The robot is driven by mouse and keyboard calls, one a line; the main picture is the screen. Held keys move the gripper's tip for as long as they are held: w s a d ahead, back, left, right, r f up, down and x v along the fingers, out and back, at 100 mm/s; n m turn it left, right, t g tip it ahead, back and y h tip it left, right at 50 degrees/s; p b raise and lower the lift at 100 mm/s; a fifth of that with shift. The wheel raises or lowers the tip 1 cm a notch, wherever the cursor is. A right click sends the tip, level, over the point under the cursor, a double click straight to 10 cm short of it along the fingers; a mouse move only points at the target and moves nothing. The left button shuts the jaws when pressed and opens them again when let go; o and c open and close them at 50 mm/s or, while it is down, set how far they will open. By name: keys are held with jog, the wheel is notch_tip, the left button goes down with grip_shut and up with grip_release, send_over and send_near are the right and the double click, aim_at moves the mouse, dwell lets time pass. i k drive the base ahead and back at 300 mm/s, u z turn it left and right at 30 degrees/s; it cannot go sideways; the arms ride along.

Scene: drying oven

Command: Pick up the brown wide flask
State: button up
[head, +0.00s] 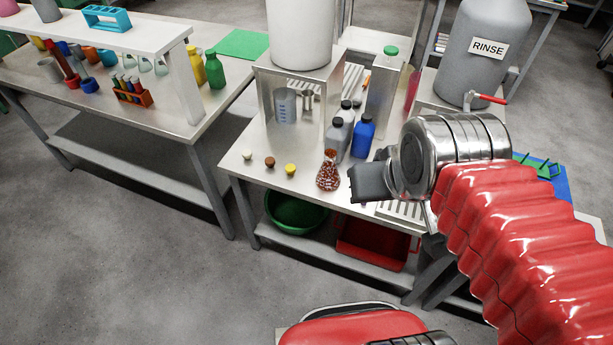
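A reddish-brown speckled flask (328,173), wide at its base and narrow at its neck, stands upright near the front edge of the metal table (262,150). It is the only brown flask I can make out. My gripper (355,184) is just right of the flask in the picture, its dark fingers pointing left towards it. A small gap shows between them. The fingers are seen from the side and overlap, so their opening is hidden.
Grey bottles (338,138) and a blue bottle (363,135) stand close behind the flask. Small white, brown and yellow stoppers (290,169) lie to its left. A metal stand (310,85) with a white tank (300,35) rises behind. A slotted drain (402,210) is at right.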

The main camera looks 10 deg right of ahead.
aim_at(328, 178)
jog(key=u, duration=1.6)
jog(key=i, duration=0.95)
jog(key=u, duration=0.05)
